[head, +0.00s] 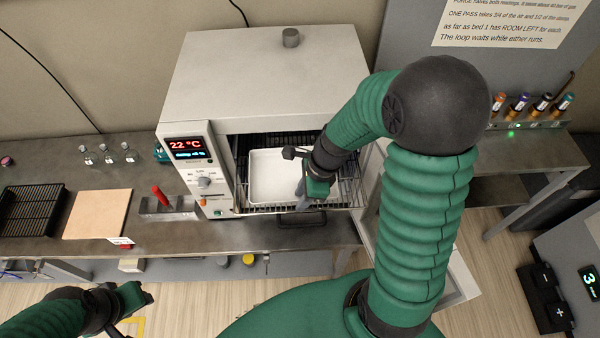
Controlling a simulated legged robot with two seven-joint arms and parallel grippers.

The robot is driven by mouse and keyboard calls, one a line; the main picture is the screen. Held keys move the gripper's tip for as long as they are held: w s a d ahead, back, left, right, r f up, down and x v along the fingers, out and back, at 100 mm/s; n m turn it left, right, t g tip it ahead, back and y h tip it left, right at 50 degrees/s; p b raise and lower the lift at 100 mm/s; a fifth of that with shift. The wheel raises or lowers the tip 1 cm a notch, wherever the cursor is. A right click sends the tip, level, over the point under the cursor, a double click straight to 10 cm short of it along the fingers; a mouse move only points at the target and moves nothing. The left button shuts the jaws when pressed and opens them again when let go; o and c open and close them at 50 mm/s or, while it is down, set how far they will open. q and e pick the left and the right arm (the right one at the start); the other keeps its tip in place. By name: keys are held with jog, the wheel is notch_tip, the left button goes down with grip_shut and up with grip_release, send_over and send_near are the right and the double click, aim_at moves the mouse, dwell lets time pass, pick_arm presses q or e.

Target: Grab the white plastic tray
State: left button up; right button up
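The white plastic tray (272,172) lies on a wire rack inside an open oven (265,80), a little right of the oven's display. It looks shallow and empty. My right gripper (303,194) is over the tray's right side, pointing down at its front right area. The gripper and wrist cover part of the tray's right side. I cannot tell whether the fingers touch the tray or are closed on its rim. My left gripper (140,308) is low at the left, in front of the bench and far from the tray; its finger opening is unclear.
The oven's control panel (193,170) reads 22 °C. On the bench to the left are a black rack (30,211), a tan board (97,214), a red-handled item (160,195) and small flasks (108,154). Several coloured vials (520,103) stand at the right.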

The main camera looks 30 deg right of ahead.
jog(key=shift+w+a+f, duration=0.1)
jog(key=shift+w+a, duration=0.2)
jog(key=shift+w, duration=0.2)
jog(key=shift+c, duration=0.4)
jog(key=shift+w+d+f, duration=0.1)
jog(key=shift+w+d, duration=0.1)
jog(key=shift+w, duration=0.15)
jog(key=shift+c, duration=1.4)
jog(key=shift+w+d, duration=0.1)
jog(key=shift+d, duration=0.15)
jog(key=shift+c, duration=1.2)
jog(key=shift+d, duration=0.25)
grip_shut()
jog(key=shift+s+d, duration=0.3)
jog(key=shift+s, duration=0.25)
jog(key=shift+w+a, duration=0.25)
jog(key=shift+a, duration=0.2)
pick_arm(q)
jog(key=shift+w+f, duration=0.2)
jog(key=shift+w, duration=0.45)
jog(key=shift+d, duration=0.1)
pick_arm(e)
jog(key=shift+d, duration=0.15)
